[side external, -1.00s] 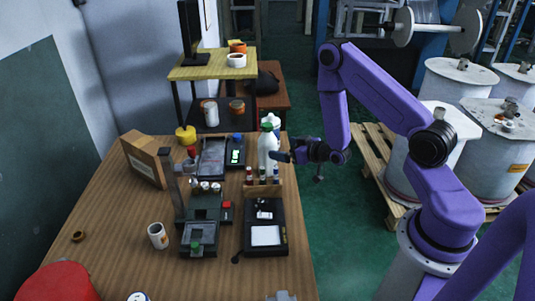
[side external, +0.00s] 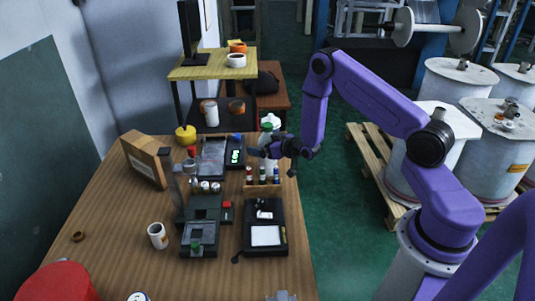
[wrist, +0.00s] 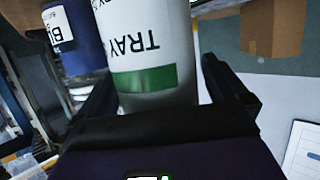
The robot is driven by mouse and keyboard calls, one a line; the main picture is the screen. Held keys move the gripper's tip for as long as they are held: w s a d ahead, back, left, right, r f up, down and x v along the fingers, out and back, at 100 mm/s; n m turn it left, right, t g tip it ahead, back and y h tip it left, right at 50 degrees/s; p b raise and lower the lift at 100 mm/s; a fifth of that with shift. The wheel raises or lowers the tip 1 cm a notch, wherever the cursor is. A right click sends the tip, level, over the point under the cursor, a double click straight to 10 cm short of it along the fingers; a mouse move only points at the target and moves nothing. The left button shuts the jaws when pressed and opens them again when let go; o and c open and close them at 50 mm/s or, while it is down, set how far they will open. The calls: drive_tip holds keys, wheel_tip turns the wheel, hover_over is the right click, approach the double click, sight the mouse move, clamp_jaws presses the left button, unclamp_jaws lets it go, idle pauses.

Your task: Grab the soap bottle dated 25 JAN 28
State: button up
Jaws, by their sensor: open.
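A white bottle (wrist: 150,35) with a green band and upside-down "TRAY" lettering fills the upper middle of the wrist view. A blue bottle (wrist: 82,30) with a white label stands just left of it; only part of the label shows. No date is readable on either. My gripper (wrist: 157,75) is open, with one finger on each side of the white bottle; contact cannot be told. In the side view, my gripper (side external: 264,151) is at the green-capped white bottle (side external: 265,138) and hides part of it.
Small vials (side external: 262,174) stand in front of my gripper, behind a black device with a white pad (side external: 265,235).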

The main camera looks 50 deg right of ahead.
drive_tip(key=shift+w, duration=0.1)
drive_tip(key=c, duration=1.5)
drive_tip(key=shift+c, duration=0.2)
drive_tip(key=shift+r, duration=0.1)
